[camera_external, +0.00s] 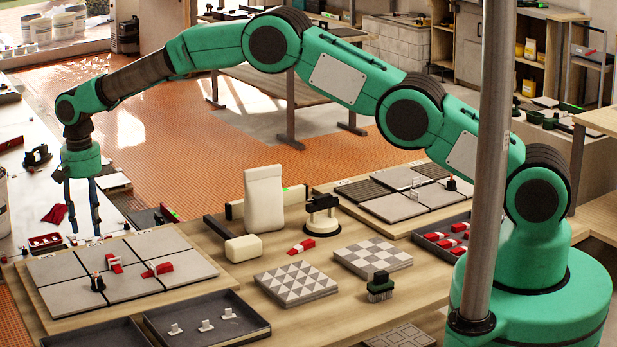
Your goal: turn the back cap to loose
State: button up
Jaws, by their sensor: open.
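My gripper (85,233) points down with its two dark fingers apart and nothing between them. It hangs near the back left edge of the left tile panel (65,268); its exact height is hard to tell. A small black cap (98,284) stands on that panel, in front of and below the gripper. Red wedges lie on the same panel, one by a pale clip (114,263) and one farther right (158,269). Another small black cap (451,185) stands on the right tile panel (370,208). I cannot tell which cap is the back cap, or how either is turned.
Dark trays with white clips (207,325) and with red wedges (432,240) lie on the bench. Patterned tiles (295,286), a brush (380,288), a suction cup (322,215) and a pale mallet (243,248) take up the middle. A metal post (489,170) stands at right.

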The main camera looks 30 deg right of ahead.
aim_at(97, 281)
jog(key=shift+f, duration=0.1)
dwell(0.3)
notch_tip(97, 281, down, 14)
jog(key=shift+r+b, duration=0.2)
jog(key=shift+b, duration=0.25)
dwell(0.5)
grip_shut()
